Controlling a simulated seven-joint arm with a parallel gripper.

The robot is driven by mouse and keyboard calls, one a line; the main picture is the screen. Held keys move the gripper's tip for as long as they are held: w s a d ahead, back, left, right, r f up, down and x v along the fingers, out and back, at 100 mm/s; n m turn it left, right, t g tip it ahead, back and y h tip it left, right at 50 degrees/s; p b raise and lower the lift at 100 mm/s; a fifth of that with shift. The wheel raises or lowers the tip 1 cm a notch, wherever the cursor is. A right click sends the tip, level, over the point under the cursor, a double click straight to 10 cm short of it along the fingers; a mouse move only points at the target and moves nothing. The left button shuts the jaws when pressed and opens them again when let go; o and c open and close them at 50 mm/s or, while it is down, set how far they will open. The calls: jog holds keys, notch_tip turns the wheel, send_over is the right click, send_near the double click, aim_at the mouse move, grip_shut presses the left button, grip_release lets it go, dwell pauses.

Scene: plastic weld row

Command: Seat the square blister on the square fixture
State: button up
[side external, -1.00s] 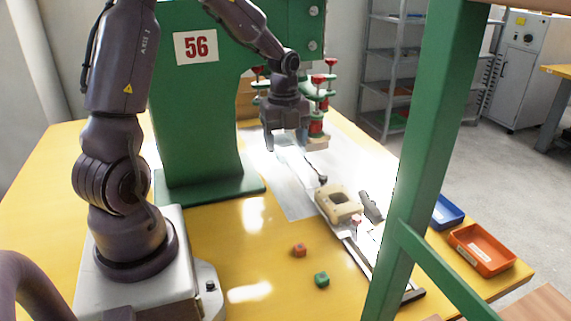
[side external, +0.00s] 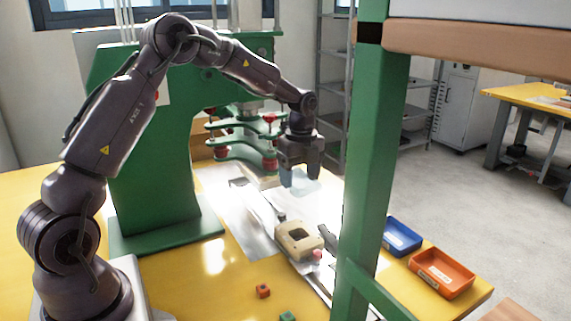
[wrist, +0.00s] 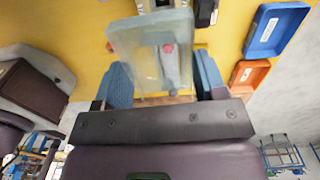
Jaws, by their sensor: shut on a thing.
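My gripper (side external: 299,178) is shut on the square blister (wrist: 150,52), a clear, pale bluish tray between the two blue fingers (wrist: 160,65) in the wrist view. In the side view the blister (side external: 303,187) is a faint pale shape at the fingertips, held in the air. The square fixture (side external: 284,247), a beige block with a squarish opening, sits on the rail below my gripper and apart from it. In the wrist view the blister covers most of what lies under it, and I cannot make out the fixture clearly.
A green press (side external: 150,165) with red-topped clamps stands behind. A green post (side external: 370,150) rises at the right front. A pink knob (side external: 317,254) is beside the fixture. Blue (side external: 402,236) and orange (side external: 442,273) bins lie right.

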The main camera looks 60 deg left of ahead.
notch_tip(320, 180, down, 12)
jog(key=shift+r, duration=0.2)
dwell(0.4)
jog(key=shift+f, duration=1.4)
dwell(1.3)
jog(key=o, duration=0.8)
jog(key=c, duration=0.4)
jog(key=shift+r, duration=0.1)
notch_tip(320, 180, up, 7)
dwell(0.5)
